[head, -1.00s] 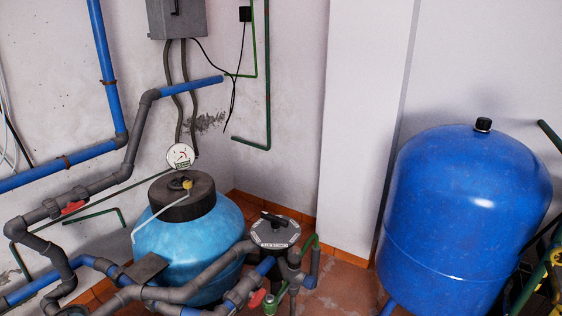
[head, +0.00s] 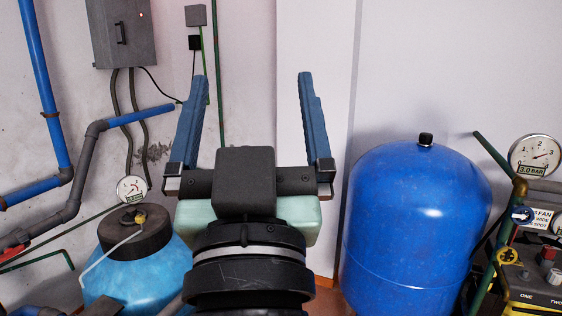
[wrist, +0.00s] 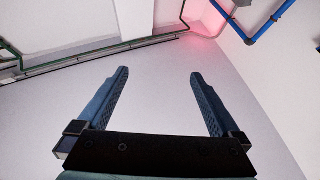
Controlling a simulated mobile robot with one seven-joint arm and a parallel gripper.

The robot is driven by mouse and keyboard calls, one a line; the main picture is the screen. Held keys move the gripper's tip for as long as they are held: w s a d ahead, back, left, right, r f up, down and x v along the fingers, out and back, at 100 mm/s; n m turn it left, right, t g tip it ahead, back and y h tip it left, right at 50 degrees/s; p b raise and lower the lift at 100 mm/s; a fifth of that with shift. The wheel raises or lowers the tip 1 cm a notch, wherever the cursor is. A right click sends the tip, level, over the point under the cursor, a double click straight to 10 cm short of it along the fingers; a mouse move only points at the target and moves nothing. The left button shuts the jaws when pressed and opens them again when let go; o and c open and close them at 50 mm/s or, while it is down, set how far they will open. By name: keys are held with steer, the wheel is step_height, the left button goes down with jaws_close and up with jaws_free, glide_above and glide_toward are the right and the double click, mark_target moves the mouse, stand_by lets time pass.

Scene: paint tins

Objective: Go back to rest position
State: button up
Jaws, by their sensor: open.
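My gripper (head: 247,115) is raised in the middle of the head view, its two blue fingers pointing up and spread wide apart. Nothing is between them. In the wrist view the open fingers (wrist: 160,95) stand against a bare pale surface, with no object near the tips. No paint tins show in either view.
A large blue tank (head: 415,235) stands right of my arm. A light blue vessel (head: 150,265) with a black top and grey and blue pipes is at the left. A gauge and control panel (head: 540,275) are at the far right. A grey box (head: 122,32) hangs on the wall.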

steer(key=s+d+r+t+p, duration=0.1)
steer(key=s+r+p, duration=0.1)
steer(key=r+p, duration=0.6)
steer(key=s+d+r+m+t+h+p, duration=0.1)
steer(key=s+r+p, duration=0.2)
steer(key=r+p, duration=0.4)
step_height(320, 180, up, 8)
steer(key=shift+s+d+f+t+p, duration=0.15)
steer(key=shift+s+f+t+p, duration=0.1)
steer(key=shift+t+p, duration=0.15)
